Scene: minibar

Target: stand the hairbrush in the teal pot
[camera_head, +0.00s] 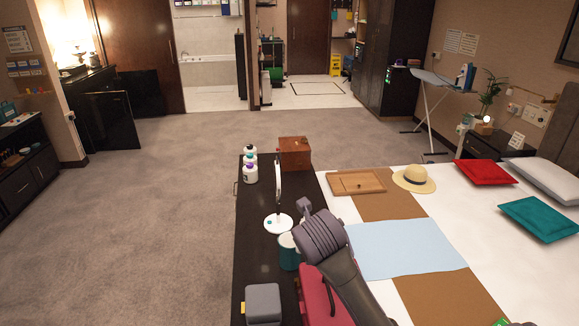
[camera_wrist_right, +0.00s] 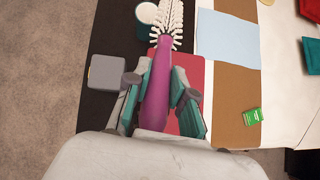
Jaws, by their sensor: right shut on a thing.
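The teal pot (camera_head: 289,254) stands on the dark bench top, partly hidden by my right arm in the head view. In the right wrist view the pot (camera_wrist_right: 147,13) is at the top, its white inside showing. My right gripper (camera_wrist_right: 157,88) is shut on the purple handle of the hairbrush (camera_wrist_right: 157,90). The brush's white bristled head points away from the gripper and overlaps the pot's right side in that view. I cannot tell its height above the pot. The brush and right fingers are hidden in the head view. My left gripper is not in view.
A white round-based stand (camera_head: 278,222), bottles (camera_head: 250,172) and a wooden box (camera_head: 295,153) stand beyond the pot. A grey box (camera_head: 263,303) and red case (camera_head: 316,292) are nearer. The bed with a blue cloth (camera_head: 405,246) is right; open carpet lies left.

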